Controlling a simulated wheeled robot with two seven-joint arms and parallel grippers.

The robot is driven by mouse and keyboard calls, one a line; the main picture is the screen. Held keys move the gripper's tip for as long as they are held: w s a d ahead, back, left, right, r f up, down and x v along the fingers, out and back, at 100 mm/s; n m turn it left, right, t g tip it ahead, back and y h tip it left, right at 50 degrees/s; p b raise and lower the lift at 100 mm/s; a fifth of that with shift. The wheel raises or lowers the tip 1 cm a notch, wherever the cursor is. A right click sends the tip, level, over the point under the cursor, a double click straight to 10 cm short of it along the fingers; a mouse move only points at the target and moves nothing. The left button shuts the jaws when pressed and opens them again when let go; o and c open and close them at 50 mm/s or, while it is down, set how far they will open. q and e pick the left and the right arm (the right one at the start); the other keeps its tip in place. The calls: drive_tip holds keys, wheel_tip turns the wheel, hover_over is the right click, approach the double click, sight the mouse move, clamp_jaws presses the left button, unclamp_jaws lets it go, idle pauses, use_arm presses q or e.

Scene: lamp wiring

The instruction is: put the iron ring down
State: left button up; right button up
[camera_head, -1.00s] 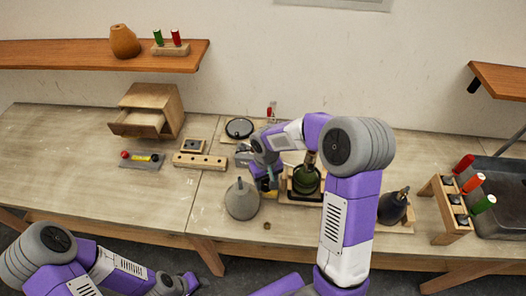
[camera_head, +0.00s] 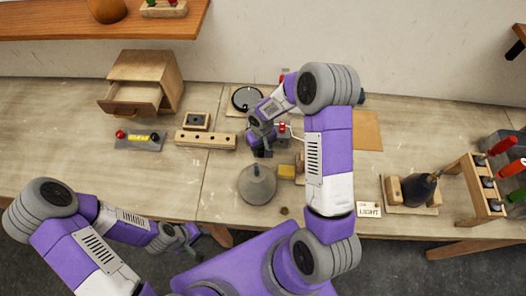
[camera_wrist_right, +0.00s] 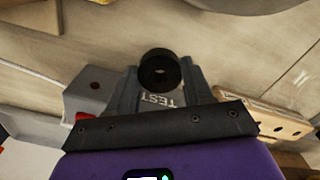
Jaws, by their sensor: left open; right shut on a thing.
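The iron ring (camera_wrist_right: 160,70) is a thick black ring with a small hole, seen in the right wrist view between the grey fingers. My right gripper (camera_head: 261,148) is shut on it over the bench (camera_head: 222,180), between the long wooden block and the grey box. A grey surface marked TEST (camera_wrist_right: 160,102) shows just below the ring in the wrist view; whether the ring touches it I cannot tell. In the head view the gripper mostly hides the ring. My left gripper (camera_head: 188,240) is open and empty in front of the bench edge.
A grey cone-shaped body (camera_head: 257,184) stands close in front of my right gripper. The holed wooden block (camera_head: 205,140) lies left, the grey box with a red button (camera_head: 283,130) right. A round black disc (camera_head: 247,98) lies behind. My right arm hides part of the bench.

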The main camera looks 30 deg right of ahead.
sight(262, 153)
wheel_tip(262, 153, down, 3)
drive_tip(key=shift+f, duration=0.3)
drive_tip(key=o, duration=0.8)
drive_tip(key=shift+f, duration=0.15)
drive_tip(key=o, duration=0.5)
drive_tip(key=shift+c, duration=0.2)
drive_tip(key=shift+r, duration=0.2)
